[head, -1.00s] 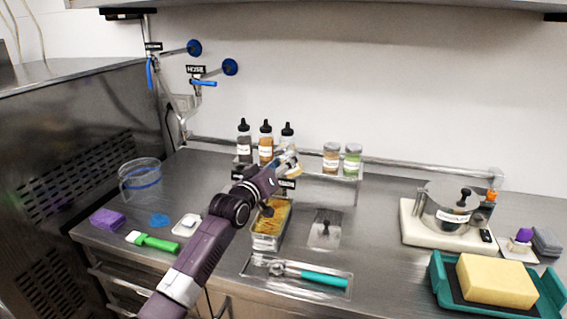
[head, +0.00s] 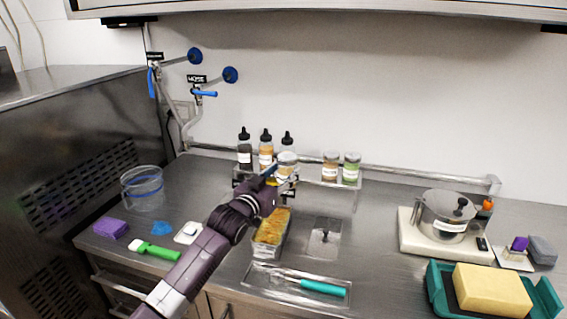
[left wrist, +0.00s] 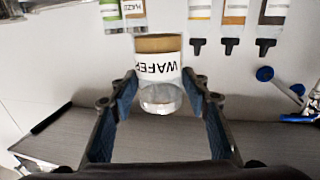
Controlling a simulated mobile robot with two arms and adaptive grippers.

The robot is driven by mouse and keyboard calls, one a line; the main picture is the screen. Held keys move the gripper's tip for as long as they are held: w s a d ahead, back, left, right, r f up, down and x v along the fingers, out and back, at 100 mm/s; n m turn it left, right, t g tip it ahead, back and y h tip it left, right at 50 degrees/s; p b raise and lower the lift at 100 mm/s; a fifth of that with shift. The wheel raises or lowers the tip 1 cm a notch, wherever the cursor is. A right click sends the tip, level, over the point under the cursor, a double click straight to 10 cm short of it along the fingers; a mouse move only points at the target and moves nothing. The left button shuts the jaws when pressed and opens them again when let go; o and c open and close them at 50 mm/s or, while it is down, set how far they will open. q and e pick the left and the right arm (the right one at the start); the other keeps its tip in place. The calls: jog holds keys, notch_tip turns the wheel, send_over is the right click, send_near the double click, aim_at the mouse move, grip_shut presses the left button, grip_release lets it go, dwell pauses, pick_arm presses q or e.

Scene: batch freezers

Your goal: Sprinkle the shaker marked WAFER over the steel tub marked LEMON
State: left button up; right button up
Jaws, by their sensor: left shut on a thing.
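The WAFER shaker (left wrist: 157,72) is held between the two fingers of my left gripper (left wrist: 160,95); its label reads in the left wrist view. It has brown contents and a clear end. In the head view the shaker (head: 288,160) looks about upright, above and behind the steel tub. My left gripper (head: 278,176) is shut on it. The steel tub (head: 266,254) holds a yellow-brown filling and sits on the counter below my left arm. The writing on its label is too small to read. My right gripper is not in view.
Several bottles and jars (head: 331,167) stand on a rear rack. A teal-handled tool (head: 322,288) lies in front. A clear jug (head: 142,190) stands at the left.

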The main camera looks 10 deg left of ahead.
pick_arm(q)
jog(key=s+d+p, duration=0.2)
jog(key=s+p, duration=0.4)
jog(key=s, duration=0.6)
jog(key=shift+d+r, duration=0.15)
jog(key=shift+d, duration=0.25)
